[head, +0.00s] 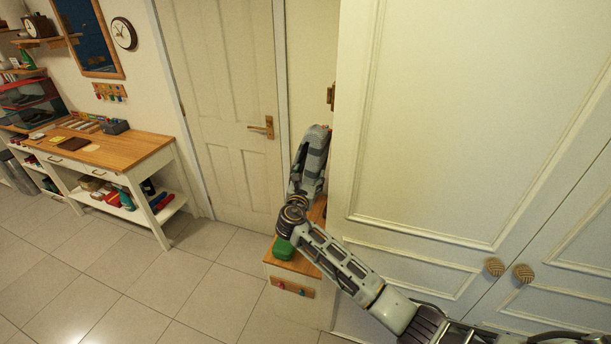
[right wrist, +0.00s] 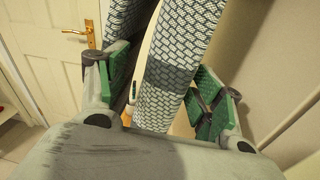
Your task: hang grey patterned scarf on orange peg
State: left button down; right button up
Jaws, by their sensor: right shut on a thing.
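I cannot make out an orange peg for certain; a small brown-orange fitting (head: 331,97) shows on the wall above the scarf. My left gripper is out of view.
A low wooden-topped bench (head: 280,262) with a green object (head: 284,249) stands below my right arm. A peg strip (head: 292,288) is on its front. The closed door (head: 225,90) is left of the scarf; the white cupboard (head: 440,130) is close on the right.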

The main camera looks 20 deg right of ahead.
jog(key=shift+s+d+f, duration=0.1)
jog(key=shift+d+f, duration=0.05)
jog(key=shift+f, duration=0.1)
dwell(0.3)
dwell(0.4)
jog(key=o, duration=1.4)
jog(key=shift+f, duration=0.1)
